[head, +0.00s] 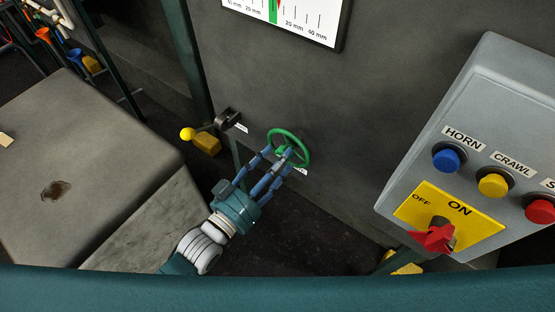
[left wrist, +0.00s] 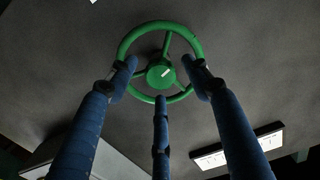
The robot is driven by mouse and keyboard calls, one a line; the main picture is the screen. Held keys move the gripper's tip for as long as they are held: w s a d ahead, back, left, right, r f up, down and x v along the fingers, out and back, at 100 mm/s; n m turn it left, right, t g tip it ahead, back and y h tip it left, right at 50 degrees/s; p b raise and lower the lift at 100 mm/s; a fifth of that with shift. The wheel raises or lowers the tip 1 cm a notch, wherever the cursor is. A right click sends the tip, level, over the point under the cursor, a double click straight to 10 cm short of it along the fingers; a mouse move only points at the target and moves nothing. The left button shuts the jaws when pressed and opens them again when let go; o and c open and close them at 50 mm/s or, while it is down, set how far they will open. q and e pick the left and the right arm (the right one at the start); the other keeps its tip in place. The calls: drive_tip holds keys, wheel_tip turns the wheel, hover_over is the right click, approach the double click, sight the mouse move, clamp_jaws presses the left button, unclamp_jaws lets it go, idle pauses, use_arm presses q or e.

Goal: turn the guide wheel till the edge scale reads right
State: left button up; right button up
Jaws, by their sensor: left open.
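The green guide wheel (head: 289,134) is mounted on the dark panel, and in the left wrist view the wheel (left wrist: 161,73) has spokes and a hub with a pale mark. My left gripper (head: 281,158) is open at the wheel, its blue fingers (left wrist: 164,85) spread around the rim's near side; I cannot tell whether they touch it. The edge scale (head: 300,20) is at the top of the head view, cut off by the frame, with a green band and a red mark left of the 20 mm label on the right. My right gripper is not in view.
A grey control box (head: 455,120) with buttons and a red switch (head: 433,237) stands at the right. A lever with a yellow knob (head: 187,134) is left of the wheel. A grey block (head: 85,150) fills the left side.

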use_arm(q)
drive_tip(key=v, duration=1.2)
drive_tip(key=shift+w, duration=0.1)
drive_tip(key=s+a+f+n+g+y+b, duration=0.1)
drive_tip(key=a+f+g+y, duration=0.3)
drive_tip(key=f, duration=0.9)
drive_tip(key=s+a+f+n+y+b, duration=0.15)
drive_tip(key=a+f, duration=0.35)
drive_tip(key=f, duration=0.7)
drive_tip(key=s+a+f+g+y+b, duration=0.1)
drive_tip(key=a+f+g+y, duration=0.3)
drive_tip(key=f, duration=0.9)
drive_tip(key=s+a+f+n+g+b, duration=0.1)
drive_tip(key=s+f+g, duration=0.1)
drive_tip(key=s+f, duration=0.8)
drive_tip(key=s+a+f+n+g+y+b, duration=0.1)
drive_tip(key=s+a+f+g, duration=0.1)
drive_tip(key=s+f, duration=0.8)
drive_tip(key=s+g, duration=0.1)
drive_tip(key=s, duration=0.4)
drive_tip(key=shift+s+f+g, duration=0.25)
drive_tip(key=shift+s+g, duration=0.05)
drive_tip(key=shift+a, duration=0.1)
